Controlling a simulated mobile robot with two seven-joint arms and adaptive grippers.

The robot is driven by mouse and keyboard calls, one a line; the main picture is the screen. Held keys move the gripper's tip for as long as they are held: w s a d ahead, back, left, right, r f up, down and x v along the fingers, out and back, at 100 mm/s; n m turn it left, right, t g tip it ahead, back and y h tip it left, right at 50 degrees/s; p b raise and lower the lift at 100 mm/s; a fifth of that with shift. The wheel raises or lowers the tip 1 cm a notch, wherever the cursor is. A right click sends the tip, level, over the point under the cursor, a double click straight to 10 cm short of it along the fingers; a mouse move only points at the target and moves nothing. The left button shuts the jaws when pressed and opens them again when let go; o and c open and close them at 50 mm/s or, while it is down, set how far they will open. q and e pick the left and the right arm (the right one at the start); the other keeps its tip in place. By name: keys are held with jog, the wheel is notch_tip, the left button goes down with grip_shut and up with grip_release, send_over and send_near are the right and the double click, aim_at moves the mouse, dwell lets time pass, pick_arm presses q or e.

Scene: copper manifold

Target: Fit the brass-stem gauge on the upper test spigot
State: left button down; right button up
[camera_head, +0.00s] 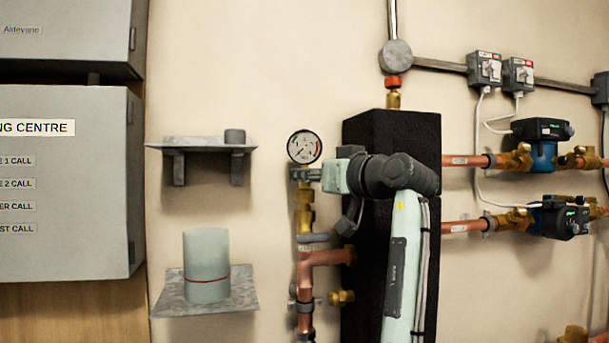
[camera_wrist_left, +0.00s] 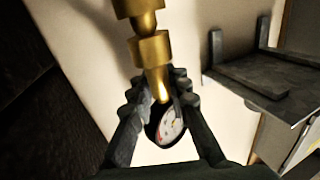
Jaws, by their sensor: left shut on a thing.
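The gauge (camera_head: 305,147) has a round white dial with a red arc and stands upright. My left gripper (camera_head: 307,174) is shut on it just below the dial. In the left wrist view, the gauge (camera_wrist_left: 172,128) sits between the two dark fingers (camera_wrist_left: 160,100). Its brass stem (camera_wrist_left: 158,85) lines up with the brass fitting (camera_wrist_left: 150,48) of the upper test spigot. The spigot (camera_head: 304,195) stands directly below the gripper on the copper pipe. The fingers hide the joint in the head view; I cannot tell how deep the stem sits. My right gripper is not seen.
A black block (camera_head: 390,125) stands right behind my arm. A grey upper shelf (camera_head: 200,145) and a lower shelf (camera_head: 175,300) with a pale cylinder (camera_head: 206,268) are to the left. Copper pipes (camera_head: 462,161) and pumps (camera_head: 541,130) are at the right. Wall above the gauge is clear.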

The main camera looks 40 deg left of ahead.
pick_arm(q)
jog(key=shift+f+b, duration=0.45)
jog(key=shift+f, duration=0.2)
jog(key=c, duration=1.4)
grip_release()
jog(key=shift+o, duration=0.2)
jog(key=v, duration=1.2)
